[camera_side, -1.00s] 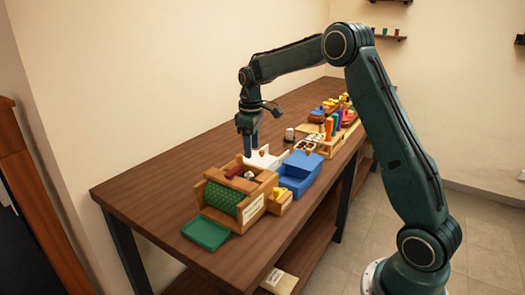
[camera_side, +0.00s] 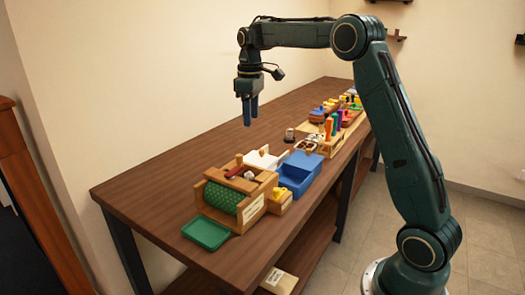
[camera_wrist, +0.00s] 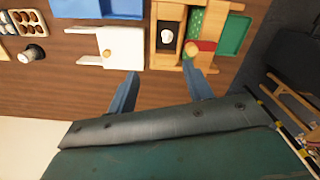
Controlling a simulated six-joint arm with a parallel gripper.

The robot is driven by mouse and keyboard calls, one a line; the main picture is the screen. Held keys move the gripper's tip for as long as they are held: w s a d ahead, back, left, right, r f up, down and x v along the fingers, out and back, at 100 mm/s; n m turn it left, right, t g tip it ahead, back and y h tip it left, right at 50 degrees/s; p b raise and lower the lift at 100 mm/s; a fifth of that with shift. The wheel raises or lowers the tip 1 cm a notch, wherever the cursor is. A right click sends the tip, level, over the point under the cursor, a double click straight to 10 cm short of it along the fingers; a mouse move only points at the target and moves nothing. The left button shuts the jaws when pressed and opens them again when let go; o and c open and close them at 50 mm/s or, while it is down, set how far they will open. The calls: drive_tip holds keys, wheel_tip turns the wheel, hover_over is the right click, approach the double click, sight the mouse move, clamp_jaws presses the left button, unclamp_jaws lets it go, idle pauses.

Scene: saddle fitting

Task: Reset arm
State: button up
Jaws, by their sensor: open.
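My gripper (camera_side: 250,112) is raised well above the wooden table (camera_side: 150,180), pointing down, open and empty. Its two blue fingers are spread apart in the wrist view (camera_wrist: 162,92). Below it stands a wooden box with a green patterned front (camera_side: 222,198) and a dark red piece (camera_side: 234,171) on top. The box also shows in the wrist view (camera_wrist: 157,50), beyond the fingers. A white piece with a wooden knob (camera_side: 266,158) sits just behind the box.
A green tray (camera_side: 206,233) lies at the box's front. A blue bin (camera_side: 298,172) and a small wooden box with yellow pieces (camera_side: 281,197) stand to the right. A wooden rack with coloured pegs (camera_side: 330,130) and other items stand further back. The table's left side is clear.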

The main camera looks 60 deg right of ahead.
drive_tip(key=shift+a+r, duration=0.1)
drive_tip(key=s+a+r+m+t, duration=0.1)
drive_tip(key=s+a+r+t, duration=0.15)
drive_tip(key=s+a, duration=0.45)
drive_tip(key=s+a+r+m+t, duration=0.1)
drive_tip(key=s+a+r, duration=0.3)
drive_tip(key=s, duration=0.4)
drive_tip(key=s+a+f+t, duration=0.1)
drive_tip(key=s+a+f, duration=0.1)
drive_tip(key=s, duration=0.6)
drive_tip(key=s+a+f+m+t, duration=0.1)
drive_tip(key=s+a+f, duration=0.2)
drive_tip(key=s, duration=0.5)
drive_tip(key=shift+a+f, duration=0.3)
drive_tip(key=shift+f, duration=0.6)
drive_tip(key=shift+c, duration=0.4)
